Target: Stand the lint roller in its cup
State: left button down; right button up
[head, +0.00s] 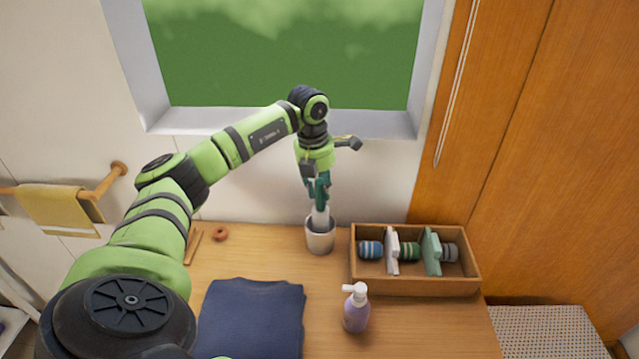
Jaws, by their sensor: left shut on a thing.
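The cup (320,241) is a small whitish pot near the back edge of the wooden table. The lint roller (320,217) is roughly upright above it, its white lower part at the cup's mouth. Its lower end overlaps the cup's opening, and I cannot tell how deep inside it is. My left gripper (318,186) points down from above and is shut on the roller's upper part, a dark teal handle, which the fingers partly hide. My right gripper is not in view.
A wooden box (415,285) with rolled cloths and upright brushes or dividers stands right of the cup. A purple pump bottle (356,310) and a folded navy cloth (252,318) lie nearer. A small brown ring (221,234) is left of the cup. The wall and window are behind.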

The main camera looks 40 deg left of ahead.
pick_arm(q)
jog(key=shift+f, duration=0.3)
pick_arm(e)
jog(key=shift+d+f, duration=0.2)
pick_arm(q)
jog(key=c, duration=0.9)
grip_release()
jog(key=shift+c, duration=0.2)
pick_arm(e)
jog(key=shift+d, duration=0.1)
pick_arm(q)
jog(key=shift+r, duration=0.1)
notch_tip(320, 180, up, 12)
jog(key=s, duration=0.1)
jog(key=shift+s+a, duration=0.15)
jog(key=shift+a, duration=0.05)
